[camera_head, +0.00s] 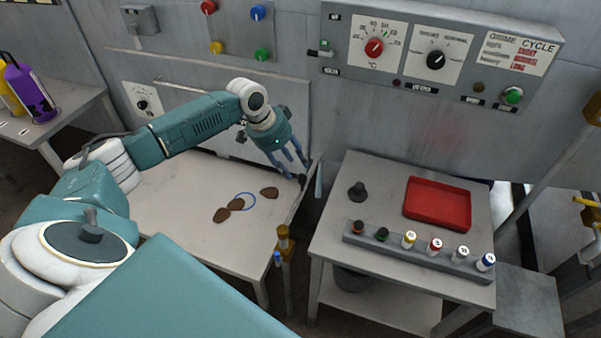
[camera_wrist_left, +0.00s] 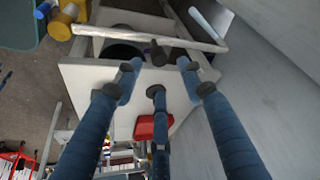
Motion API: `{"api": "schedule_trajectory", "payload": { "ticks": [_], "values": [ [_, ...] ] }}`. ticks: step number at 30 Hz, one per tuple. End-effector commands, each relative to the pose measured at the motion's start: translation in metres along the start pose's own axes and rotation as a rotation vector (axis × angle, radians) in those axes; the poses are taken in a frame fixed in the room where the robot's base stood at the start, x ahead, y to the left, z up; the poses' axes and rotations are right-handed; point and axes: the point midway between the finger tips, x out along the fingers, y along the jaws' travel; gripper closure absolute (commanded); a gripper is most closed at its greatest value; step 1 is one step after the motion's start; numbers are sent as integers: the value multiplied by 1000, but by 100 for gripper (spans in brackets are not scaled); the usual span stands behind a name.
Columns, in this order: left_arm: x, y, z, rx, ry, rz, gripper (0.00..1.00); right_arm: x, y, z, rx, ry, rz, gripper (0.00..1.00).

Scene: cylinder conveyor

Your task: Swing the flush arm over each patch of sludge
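Three brown sludge patches lie on the pale table: one at the front left (camera_head: 221,215), one in the middle (camera_head: 236,204) and one farther right (camera_head: 269,192). A thin blue ring (camera_head: 246,201) is marked beside the middle patch. A pale bar, seemingly the flush arm (camera_head: 297,202), runs along the table's right edge from a yellow post (camera_head: 283,238); the bar also shows in the left wrist view (camera_wrist_left: 150,37). My left gripper (camera_head: 303,176) is near the bar's far end. Its fingers are spread and empty. Whether a fingertip touches the bar is unclear. My right gripper is not in view.
A second table (camera_head: 345,225) on the right carries a red tray (camera_head: 438,203), a dark knob-like piece (camera_head: 357,191) and a grey rack (camera_head: 415,252) of several small vials. A control panel (camera_head: 440,55) is on the wall behind. A purple bottle (camera_head: 33,90) stands far left.

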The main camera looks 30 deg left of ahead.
Motion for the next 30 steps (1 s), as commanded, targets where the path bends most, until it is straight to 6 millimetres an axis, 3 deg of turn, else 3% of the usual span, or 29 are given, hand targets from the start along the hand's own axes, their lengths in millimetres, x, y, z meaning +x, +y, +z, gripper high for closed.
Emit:
{"api": "schedule_trajectory", "payload": {
  "ticks": [6,10,22,23,28,30],
  "values": [
    [40,1,0,1,-2,1,60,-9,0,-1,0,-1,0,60],
    [56,1,-1,-1,-1,1,60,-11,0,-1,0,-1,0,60],
    [66,0,0,2,0,-1,60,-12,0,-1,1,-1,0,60],
    [66,0,0,2,0,-1,62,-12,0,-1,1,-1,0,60],
    [66,0,0,2,1,-1,96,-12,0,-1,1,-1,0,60],
    [65,0,-1,2,2,-2,100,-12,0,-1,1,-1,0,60]
  ]
}}
